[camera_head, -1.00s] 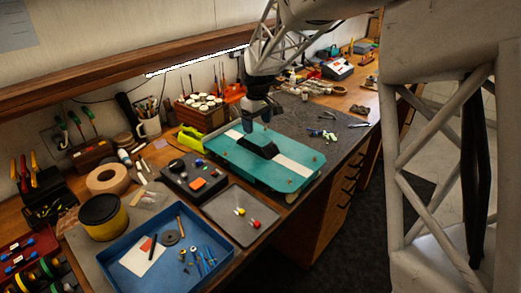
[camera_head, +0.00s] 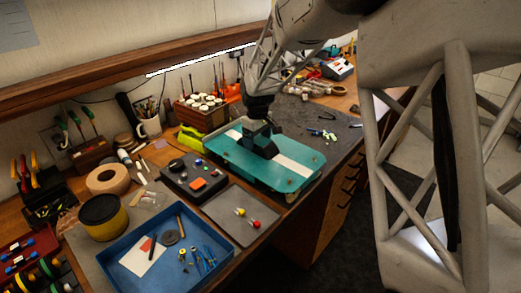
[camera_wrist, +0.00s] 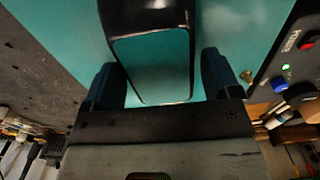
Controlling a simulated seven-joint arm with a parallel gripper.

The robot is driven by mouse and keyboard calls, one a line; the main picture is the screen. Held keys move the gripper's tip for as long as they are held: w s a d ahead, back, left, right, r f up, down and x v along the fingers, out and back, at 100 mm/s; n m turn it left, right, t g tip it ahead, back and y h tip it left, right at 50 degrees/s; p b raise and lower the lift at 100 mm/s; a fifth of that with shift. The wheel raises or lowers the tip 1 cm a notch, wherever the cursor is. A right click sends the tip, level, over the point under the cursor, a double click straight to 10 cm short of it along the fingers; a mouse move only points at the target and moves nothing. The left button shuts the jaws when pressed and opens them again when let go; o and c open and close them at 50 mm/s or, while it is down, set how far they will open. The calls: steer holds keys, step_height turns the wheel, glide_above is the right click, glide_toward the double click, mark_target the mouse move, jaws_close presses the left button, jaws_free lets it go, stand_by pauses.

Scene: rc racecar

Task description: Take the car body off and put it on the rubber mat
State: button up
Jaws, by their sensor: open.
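The car body (camera_head: 290,178) is a teal shell with a white stripe and a dark raised cabin (camera_head: 270,153). It sits on the bench in the head view, with small brass-coloured posts on its top. My gripper (camera_head: 262,142) is low over the cabin. In the wrist view my gripper (camera_wrist: 162,80) is open, with one dark finger on each side of the cabin (camera_wrist: 150,62). I cannot tell whether the fingers touch it. A brass post (camera_wrist: 246,77) shows beside the right finger. A dark grey mat (camera_head: 342,130) lies on the bench behind and right of the car.
A black control box (camera_head: 185,185) with buttons stands close left of the car. A grey tray (camera_head: 220,222) and a blue tray (camera_head: 135,230) with small parts lie in front. Pliers (camera_head: 322,134) lie on the grey mat. A wooden rack of jars (camera_head: 200,112) stands behind.

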steer(key=shift+c, duration=0.5)
steer(key=c, duration=0.6)
steer(key=shift+r, duration=0.7)
steer(key=shift+r, duration=2.3)
